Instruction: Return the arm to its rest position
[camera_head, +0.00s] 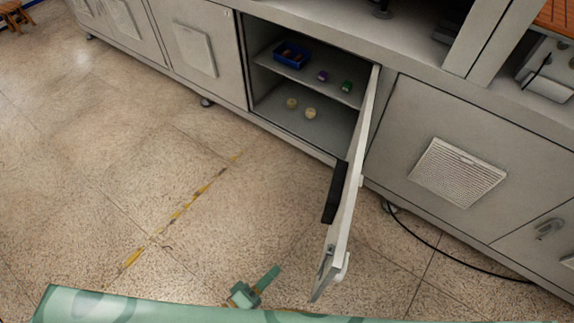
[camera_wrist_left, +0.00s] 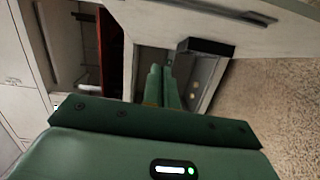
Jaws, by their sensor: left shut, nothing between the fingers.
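My left gripper (camera_head: 268,279) shows at the bottom of the head view, a green gripper above the floor and left of the open cabinet door (camera_head: 346,205). In the left wrist view its two fingers (camera_wrist_left: 162,84) lie side by side, shut and empty. My green arm (camera_head: 160,308) runs along the bottom edge of the head view. The gripper appears apart from the door and the cabinet. My right gripper does not show.
The open cabinet has a shelf (camera_head: 325,88) with a blue bin (camera_head: 291,55), a purple item (camera_head: 323,76) and a green item (camera_head: 347,87). Two beige round items (camera_head: 310,113) lie below. The door juts out over the floor. A black cable (camera_head: 440,253) lies right; floor at left is clear.

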